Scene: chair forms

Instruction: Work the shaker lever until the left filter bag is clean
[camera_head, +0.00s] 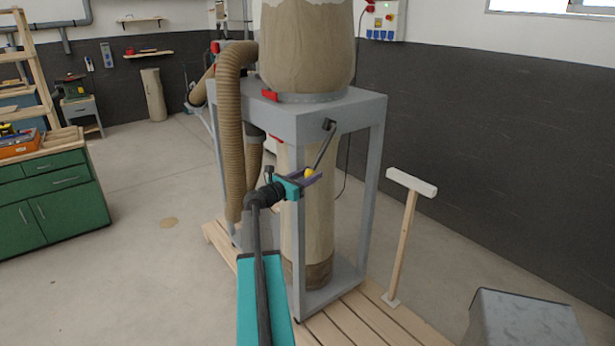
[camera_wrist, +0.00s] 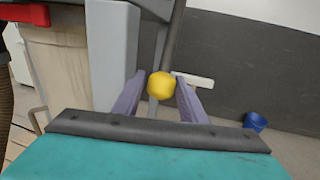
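A large filter bag (camera_head: 305,50) stands above the grey frame of the dust collector, brown with dust and with a paler patch at its top edge. Its top is cut off, and I cannot tell whether it is the left one. The shaker lever (camera_head: 325,146) is a dark rod slanting down from a pivot on the frame to a yellow knob (camera_head: 309,171). My gripper (camera_head: 311,178) is at the knob. In the wrist view the knob (camera_wrist: 161,85) lies between my two purple fingers (camera_wrist: 160,92), with narrow gaps seeming to show on both sides.
A lower bag (camera_head: 318,215) hangs inside the frame, close to my gripper. A ribbed hose (camera_head: 228,130) runs down on the left. A wooden T-shaped stand (camera_head: 406,225) and a grey box (camera_head: 525,320) are on the right. The floor at left is mostly clear.

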